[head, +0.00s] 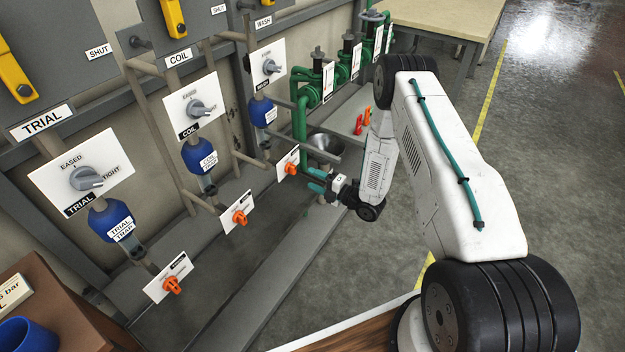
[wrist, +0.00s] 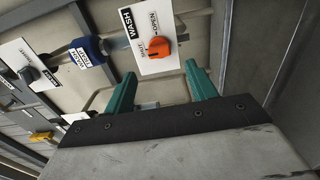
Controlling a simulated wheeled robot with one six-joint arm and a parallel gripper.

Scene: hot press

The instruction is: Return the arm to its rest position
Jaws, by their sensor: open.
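My gripper (head: 313,180) is at the end of my white arm, out in front of the lower pipework in the head view. In the wrist view its two green fingers (wrist: 155,90) are spread apart with nothing between them. Just beyond the fingers is the white WASH plate (wrist: 150,40) with an orange knob (wrist: 159,47). That orange knob also shows in the head view (head: 290,167), a little up and left of the gripper. The fingers look apart from the knob. My arm is bent and reaches away from the base.
Blue traps labelled TRIAL (head: 110,222), COIL (head: 199,156) and WASH (head: 261,111) hang on the left wall. Green valves (head: 322,78) and a metal funnel (head: 325,146) stand beyond the gripper. A table (head: 440,20) is at the back. The floor to the right is clear.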

